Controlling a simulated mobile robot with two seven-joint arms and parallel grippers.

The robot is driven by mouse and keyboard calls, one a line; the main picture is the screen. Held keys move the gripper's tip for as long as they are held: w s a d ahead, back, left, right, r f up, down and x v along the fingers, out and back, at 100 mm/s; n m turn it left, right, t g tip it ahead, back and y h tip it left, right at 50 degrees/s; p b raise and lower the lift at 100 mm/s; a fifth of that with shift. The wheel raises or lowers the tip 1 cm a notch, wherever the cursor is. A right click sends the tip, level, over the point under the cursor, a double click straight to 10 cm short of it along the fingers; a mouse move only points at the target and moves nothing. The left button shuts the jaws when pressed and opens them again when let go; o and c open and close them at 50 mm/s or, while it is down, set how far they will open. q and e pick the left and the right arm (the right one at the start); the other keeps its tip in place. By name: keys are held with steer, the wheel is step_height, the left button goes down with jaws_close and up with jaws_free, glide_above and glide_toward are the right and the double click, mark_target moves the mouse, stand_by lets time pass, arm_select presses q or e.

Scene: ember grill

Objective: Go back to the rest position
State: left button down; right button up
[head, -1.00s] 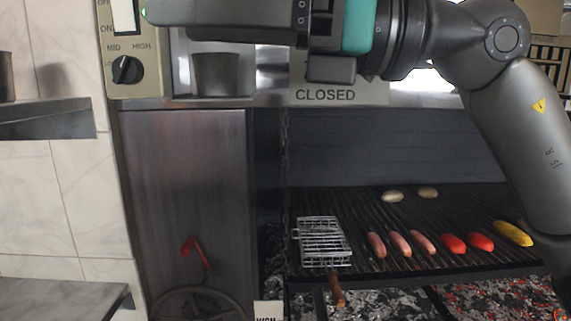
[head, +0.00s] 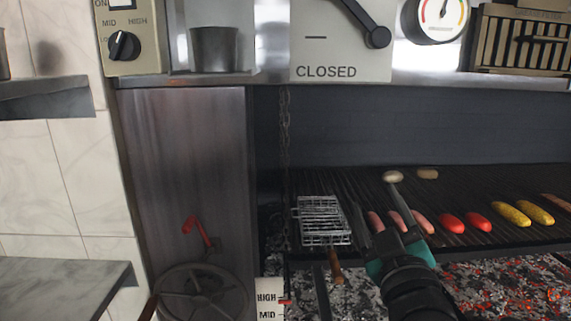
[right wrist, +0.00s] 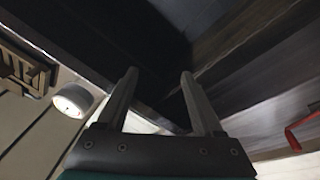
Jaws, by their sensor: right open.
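My right gripper (head: 378,210) is in the head view, low at the front of the grill grate (head: 520,240), in front of the sausages. In the right wrist view its two fingers (right wrist: 158,82) stand apart with nothing between them. I cannot tell from the head view whether it touches the grate. My left gripper is in neither view.
On the grate are a wire basket (head: 322,222) with a wooden handle, pink sausages (head: 424,223), red peppers (head: 451,222), corn (head: 509,213) and pale round pieces (head: 392,176). A crank wheel (head: 200,295) and red handle (head: 198,231) are left. Embers (head: 500,290) glow below.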

steer(key=s+d+f+m+g+h, duration=0.1)
steer(key=s+f+g, duration=0.15)
steer(key=f, duration=0.45)
steer(key=s+d+f+m+g, duration=0.1)
steer(key=f+m+g, duration=0.15)
steer(key=f, duration=0.35)
steer(key=s+f+m+g+y, duration=0.1)
steer(key=s+f+m+g, duration=0.1)
steer(key=s+f+g, duration=1.55)
steer(key=s+f+t+b, duration=0.2)
steer(key=s+f+b, duration=0.2)
steer(key=f, duration=1.2)
steer(key=s+f+t+b, duration=0.3)
steer(key=s+f, duration=0.1)
steer(key=f, duration=1.1)
steer(key=s+d+f+g+b, duration=0.1)
steer(key=s+f+b, duration=0.2)
steer(key=s+f, duration=0.4)
steer(key=s+d+f+g+b, duration=0.1)
steer(key=s+f+b, duration=0.3)
steer(key=s+f, duration=0.4)
step_height(320, 180, down, 7)
steer(key=shift+s+r+n, duration=0.15)
steer(key=shift+s+n, duration=0.05)
steer(key=shift+n, duration=0.25)
